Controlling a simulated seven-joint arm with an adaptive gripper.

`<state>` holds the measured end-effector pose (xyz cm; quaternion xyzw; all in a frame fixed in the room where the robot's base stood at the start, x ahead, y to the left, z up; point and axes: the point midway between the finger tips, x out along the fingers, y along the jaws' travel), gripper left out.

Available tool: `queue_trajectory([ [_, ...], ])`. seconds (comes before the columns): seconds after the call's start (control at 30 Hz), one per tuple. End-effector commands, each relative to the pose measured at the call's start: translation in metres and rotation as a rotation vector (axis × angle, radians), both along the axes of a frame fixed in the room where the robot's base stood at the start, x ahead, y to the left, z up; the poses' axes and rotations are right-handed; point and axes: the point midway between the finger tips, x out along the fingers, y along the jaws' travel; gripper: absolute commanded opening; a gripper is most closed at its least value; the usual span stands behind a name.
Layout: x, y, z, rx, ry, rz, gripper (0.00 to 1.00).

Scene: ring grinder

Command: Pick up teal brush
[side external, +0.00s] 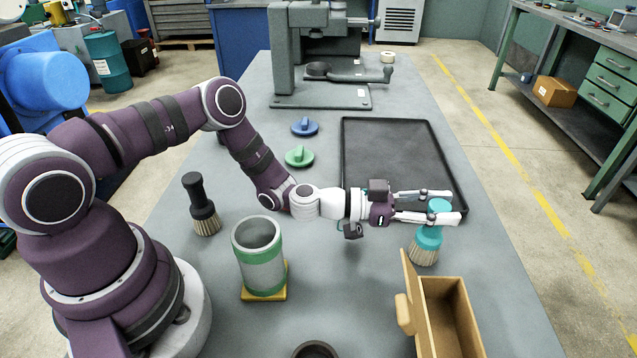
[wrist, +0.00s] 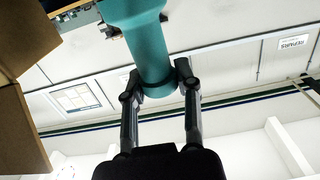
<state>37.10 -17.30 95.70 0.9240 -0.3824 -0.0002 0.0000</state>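The teal brush (side external: 427,236) has a teal handle and head with pale bristles pointing down. It is roughly upright at the right of the table in the side external view, between the black tray and the wooden box. My gripper (side external: 438,206) reaches it from the left, with a finger on each side of the upper handle. In the wrist view the teal handle (wrist: 149,50) runs down between the two fingertips of my gripper (wrist: 157,80), which appear to touch both sides. I cannot tell whether the bristles touch the table.
A wooden box (side external: 449,311) stands close in front of the brush. The black tray (side external: 395,160) lies behind it. A green-banded cylinder (side external: 261,262), a dark brush (side external: 203,206), a green knob (side external: 299,157) and a blue knob (side external: 305,126) stand to the left.

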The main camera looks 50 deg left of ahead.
Motion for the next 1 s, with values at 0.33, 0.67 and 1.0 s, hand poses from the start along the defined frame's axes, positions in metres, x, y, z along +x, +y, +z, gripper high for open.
queue_trajectory([
  [0.33,0.000,0.000,0.000,0.000,0.000,0.000,0.00],
  [0.67,0.000,0.000,0.014,-0.001,-0.003,-0.001,0.00],
  [1.0,0.000,0.000,0.080,0.002,-0.006,-0.001,0.00],
])
